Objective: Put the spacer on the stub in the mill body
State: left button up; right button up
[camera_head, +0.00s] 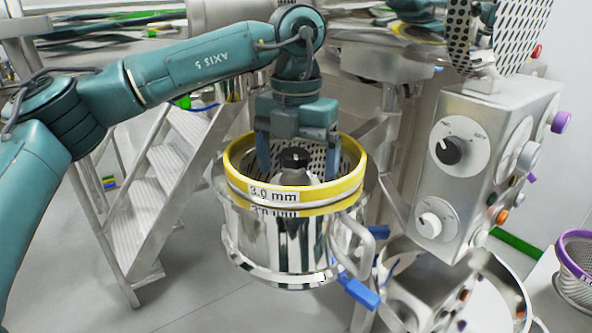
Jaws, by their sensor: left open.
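The mill body (282,247) is a shiny metal cylinder in the middle of the head view. A perforated screen with a yellow rim (250,191) marked "3.0 mm" sits at its top. Inside it, a grey rounded part (294,176) has a black piece (295,157) on top. I cannot tell whether the black piece is the stub or the spacer. My left gripper (299,165) points down into the screen, open, with its fingers apart on either side of the black piece. No separate spacer is clearly visible. My right gripper is not in view.
A metal control box (490,165) with knobs stands close on the right. Metal steps (170,180) stand at left. A blue-handled clamp (358,290) projects from the body's lower right. A purple-rimmed basket (575,265) is at far right.

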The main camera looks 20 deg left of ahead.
pick_arm(q)
notch_tip(320, 180, up, 12)
jog(key=shift+f, duration=0.1)
dwell(0.4)
jog(key=shift+s, duration=0.15)
